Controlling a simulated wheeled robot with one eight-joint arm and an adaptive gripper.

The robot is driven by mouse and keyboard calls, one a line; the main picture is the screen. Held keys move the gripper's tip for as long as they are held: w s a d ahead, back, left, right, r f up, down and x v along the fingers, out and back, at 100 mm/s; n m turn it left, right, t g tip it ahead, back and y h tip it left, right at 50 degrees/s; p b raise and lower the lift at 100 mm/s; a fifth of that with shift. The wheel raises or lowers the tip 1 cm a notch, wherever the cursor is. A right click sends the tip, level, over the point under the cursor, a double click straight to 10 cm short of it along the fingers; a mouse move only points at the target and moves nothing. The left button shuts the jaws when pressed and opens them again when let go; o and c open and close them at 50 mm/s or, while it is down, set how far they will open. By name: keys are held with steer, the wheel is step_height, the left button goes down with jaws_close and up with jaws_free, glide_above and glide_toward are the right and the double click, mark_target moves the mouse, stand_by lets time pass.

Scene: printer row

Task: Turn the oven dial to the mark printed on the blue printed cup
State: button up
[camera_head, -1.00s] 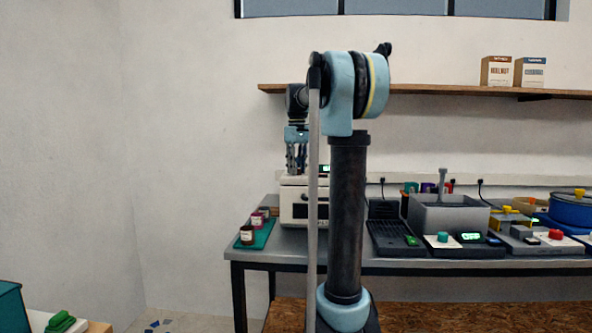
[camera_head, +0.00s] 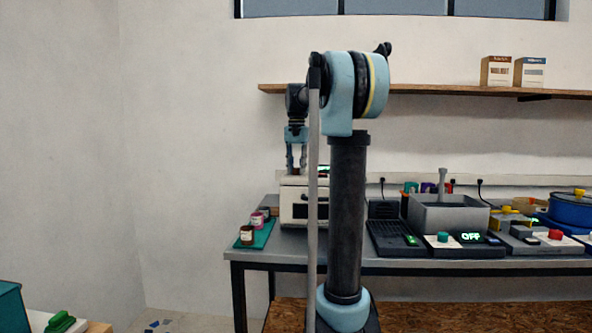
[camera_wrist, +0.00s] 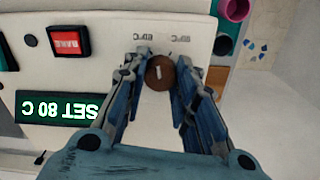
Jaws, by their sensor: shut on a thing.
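The oven (camera_head: 293,207) is a pale box at the left end of the bench, partly hidden by my arm. In the wrist view its brown round dial (camera_wrist: 160,73), with a small pale mark, sits between my fingertips. My gripper (camera_wrist: 160,70) is shut on the dial from above; in the head view my gripper (camera_head: 296,168) points straight down at the oven's top. The green display (camera_wrist: 58,107) reads SET 80 C. Small printed marks stand beside the dial, too blurred to read surely. I cannot make out a blue printed cup.
A red lit switch (camera_wrist: 68,42) is beside the dial. A teal mat (camera_head: 264,236) with small labelled jars lies left of the oven. A black drip tray (camera_head: 393,238), a grey sink (camera_head: 447,216) and a blue pot (camera_head: 571,210) fill the bench to the right.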

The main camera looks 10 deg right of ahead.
steer(key=m, duration=0.4)
steer(key=shift+w, duration=0.15)
steer(key=shift+m, duration=2.2)
steer(key=o, duration=1.1)
step_height(320, 180, up, 12)
steer(key=shift+f, duration=0.1)
